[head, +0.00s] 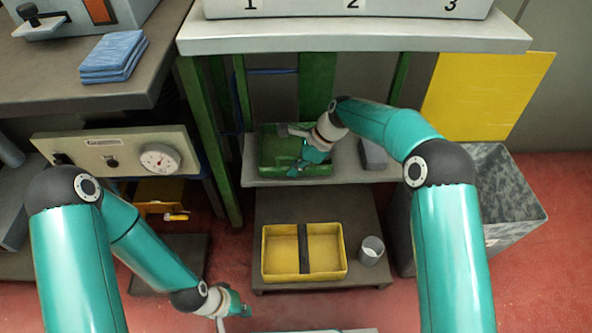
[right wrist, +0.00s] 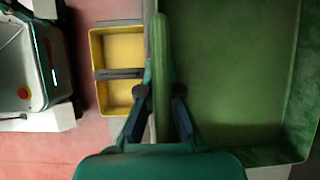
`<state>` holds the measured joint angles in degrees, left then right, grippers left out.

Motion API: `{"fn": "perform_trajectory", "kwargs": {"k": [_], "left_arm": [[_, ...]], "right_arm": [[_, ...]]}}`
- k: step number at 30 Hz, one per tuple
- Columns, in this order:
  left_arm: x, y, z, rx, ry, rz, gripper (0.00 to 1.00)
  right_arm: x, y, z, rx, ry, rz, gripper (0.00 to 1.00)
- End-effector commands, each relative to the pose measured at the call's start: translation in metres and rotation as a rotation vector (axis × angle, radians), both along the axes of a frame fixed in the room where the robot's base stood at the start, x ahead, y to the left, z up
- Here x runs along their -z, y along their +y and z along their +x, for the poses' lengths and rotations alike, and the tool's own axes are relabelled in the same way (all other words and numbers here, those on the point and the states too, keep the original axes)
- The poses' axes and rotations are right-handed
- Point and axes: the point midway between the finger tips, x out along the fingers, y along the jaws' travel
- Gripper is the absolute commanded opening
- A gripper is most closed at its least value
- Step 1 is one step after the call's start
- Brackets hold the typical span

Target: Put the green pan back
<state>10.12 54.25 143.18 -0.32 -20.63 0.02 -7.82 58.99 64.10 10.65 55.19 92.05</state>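The green pan (head: 270,165) sits at the left of the pale shelf under the numbered white table, in the head view. My right gripper (head: 300,168) reaches down to it. In the right wrist view the fingers (right wrist: 160,85) lie on either side of a wall of the green pan (right wrist: 230,70) and look closed on it. The visible part of the pan's inside looks empty. The fingertips are partly hidden by the rim. My left gripper (head: 240,308) is low at the front, away from the pan; its finger opening is too small to make out.
A yellow divided tray (head: 264,250) and a grey cup (head: 371,250) stand on the low dark platform below the shelf. A grey block (head: 373,154) lies right of the pan. A speckled bin (head: 510,190) stands at right. Green table legs (head: 208,140) flank the shelf.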

Motion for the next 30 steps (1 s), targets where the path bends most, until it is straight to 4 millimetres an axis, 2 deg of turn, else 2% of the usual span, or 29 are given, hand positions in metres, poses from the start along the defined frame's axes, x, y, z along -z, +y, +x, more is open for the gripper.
{"fn": "perform_trajectory", "kwargs": {"k": [8, 9, 13, 23, 30], "left_arm": [[-0.001, 0.000, 0.000, 0.000, 0.000, 0.000, 0.00], [-0.001, 0.000, 0.000, 0.000, 0.000, 0.000, 0.00], [-0.001, 0.000, 0.000, 0.000, -0.001, 0.000, 0.00], [-0.001, 0.000, 0.000, 0.000, -0.001, 0.000, 0.00], [-0.013, 0.000, 0.000, 0.000, 0.000, 0.000, 0.00]], "right_arm": [[0.000, 0.000, 0.000, -0.001, 0.000, -0.001, 0.00], [0.000, 0.000, 0.000, -0.001, 0.000, -0.001, 0.09], [0.000, 0.000, 0.000, -0.001, 0.000, -0.001, 0.31], [-0.001, 0.000, 0.000, -0.001, -0.002, -0.001, 0.31], [-0.026, -0.012, 0.000, 0.000, -0.002, -0.001, 0.31]]}}
